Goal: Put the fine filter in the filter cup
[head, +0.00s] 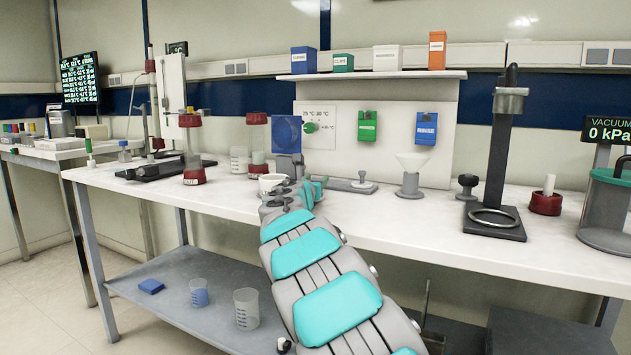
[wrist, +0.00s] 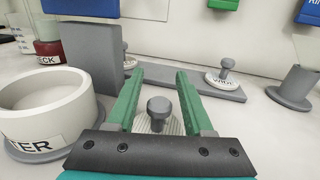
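My gripper (wrist: 157,98) is open at the bench top, its green fingers on either side of a grey knob. The knob stands on a pale ribbed disc, a filter (wrist: 159,110); clear gaps show between knob and fingers. No label shows on this filter, so I cannot confirm it is the fine one. The filter cup (wrist: 45,104), a white ring-shaped cup with a label ending in "TER", stands just left of the gripper. It also shows in the head view (head: 268,184), left of my gripper (head: 306,191). I cannot see its bottom.
A knobbed disc that seems labelled "WIDE" (wrist: 222,79) sits on a grey strip to the right. Another knobbed disc (wrist: 130,61) is partly hidden behind an upright grey block (wrist: 90,58). A funnel stand (head: 411,180) is farther right. Red-capped columns (head: 193,150) stand left.

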